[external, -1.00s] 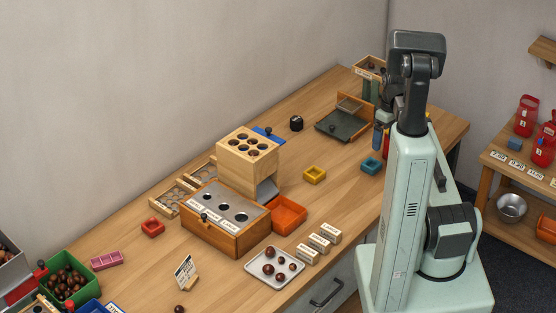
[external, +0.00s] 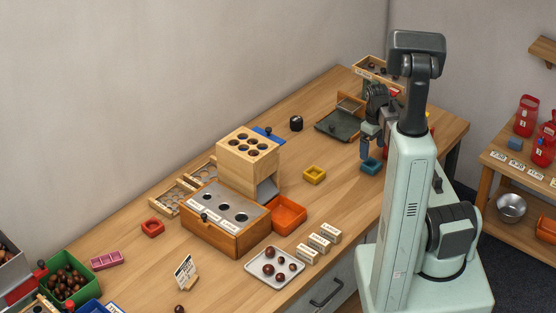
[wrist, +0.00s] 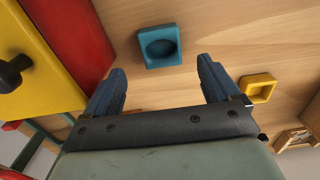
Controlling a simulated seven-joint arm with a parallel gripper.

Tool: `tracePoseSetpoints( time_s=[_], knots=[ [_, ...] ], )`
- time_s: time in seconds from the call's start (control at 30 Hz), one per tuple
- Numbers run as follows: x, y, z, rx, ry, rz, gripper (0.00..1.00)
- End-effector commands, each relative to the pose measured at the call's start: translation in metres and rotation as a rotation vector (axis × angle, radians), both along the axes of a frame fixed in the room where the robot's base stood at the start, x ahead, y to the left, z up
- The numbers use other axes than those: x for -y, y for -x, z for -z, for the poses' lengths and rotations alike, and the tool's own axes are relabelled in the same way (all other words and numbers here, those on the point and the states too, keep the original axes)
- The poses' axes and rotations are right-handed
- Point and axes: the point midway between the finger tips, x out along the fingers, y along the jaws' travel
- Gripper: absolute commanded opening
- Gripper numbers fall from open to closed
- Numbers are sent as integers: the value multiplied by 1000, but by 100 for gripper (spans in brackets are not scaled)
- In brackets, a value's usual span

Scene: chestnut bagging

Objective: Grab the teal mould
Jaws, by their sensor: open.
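The teal mould (external: 371,166) is a small square block with a round hollow. It lies on the wooden table toward the right, just left of my arm. In the wrist view the teal mould (wrist: 160,46) sits ahead of my gripper (wrist: 160,78), centred between the lines of its two blue fingers. My gripper is open with nothing between the fingers. In the external view my gripper (external: 366,150) hangs close above and behind the mould, partly hidden by my arm. I see no contact with the mould.
A yellow mould (external: 314,174) lies to the left of the teal one and also shows in the wrist view (wrist: 258,88). A yellow and red object (wrist: 40,60) stands close at the left in the wrist view. A dark green tray (external: 337,125) lies behind. Bare table surrounds the mould.

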Motion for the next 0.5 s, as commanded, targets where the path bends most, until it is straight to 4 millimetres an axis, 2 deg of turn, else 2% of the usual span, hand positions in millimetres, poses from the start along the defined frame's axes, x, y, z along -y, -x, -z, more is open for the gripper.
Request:
tracePoseSetpoints(
  time_s=[0.37, 0.5],
  knots=[
    [0, 1, 15, -1, 0, 0, 89],
    [0, 2, 26, -1, 0, 0, 89]
  ],
)
